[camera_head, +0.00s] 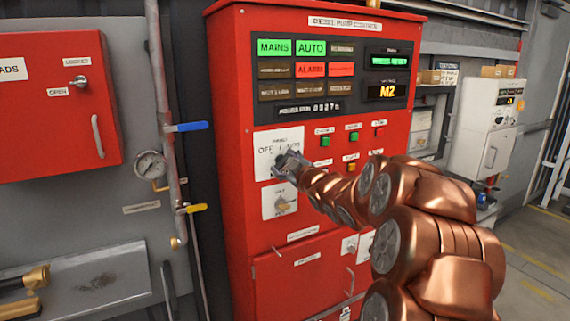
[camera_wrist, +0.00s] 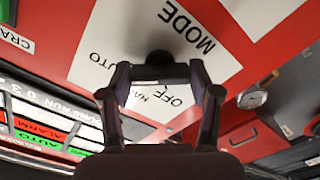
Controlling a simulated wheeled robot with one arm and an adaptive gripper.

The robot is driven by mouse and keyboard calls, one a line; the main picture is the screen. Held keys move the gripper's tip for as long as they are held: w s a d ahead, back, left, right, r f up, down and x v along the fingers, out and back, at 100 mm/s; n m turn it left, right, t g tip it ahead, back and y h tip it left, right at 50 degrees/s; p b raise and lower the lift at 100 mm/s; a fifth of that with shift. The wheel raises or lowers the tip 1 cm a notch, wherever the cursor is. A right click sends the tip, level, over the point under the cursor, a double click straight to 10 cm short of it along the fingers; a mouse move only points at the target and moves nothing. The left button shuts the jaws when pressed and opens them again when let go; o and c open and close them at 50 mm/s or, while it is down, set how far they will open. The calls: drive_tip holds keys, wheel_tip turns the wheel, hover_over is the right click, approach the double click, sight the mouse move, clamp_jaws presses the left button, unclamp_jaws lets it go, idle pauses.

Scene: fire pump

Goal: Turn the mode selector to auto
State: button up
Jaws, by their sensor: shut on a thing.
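The mode selector's white plate (camera_head: 268,142) is on the front of the red pump control panel in the head view. In the wrist view the plate (camera_wrist: 115,52) appears turned round, with the words MODE, AUTO, HAND and OFF. The dark selector knob (camera_wrist: 158,60) sits between my fingers in the wrist view. My gripper (camera_wrist: 160,76) is closed around it. In the head view my gripper (camera_head: 287,163) covers the knob. Which word the knob points to cannot be told.
Lit MAINS (camera_head: 274,47) and AUTO (camera_head: 311,48) lamps glow green above, with red lamps beneath. A second selector plate (camera_head: 279,201) is just below my gripper. Push buttons (camera_head: 325,141) are to the right. A pipe with a blue-handled valve (camera_head: 187,127) stands left.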

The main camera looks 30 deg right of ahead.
drive_tip(key=shift+f, duration=0.1)
drive_tip(key=o, duration=1.2)
drive_tip(key=shift+c, duration=0.2)
drive_tip(key=shift+s, duration=0.6)
drive_tip(key=s+a, duration=0.1)
drive_tip(key=s, duration=0.9)
drive_tip(key=shift+s, duration=0.4)
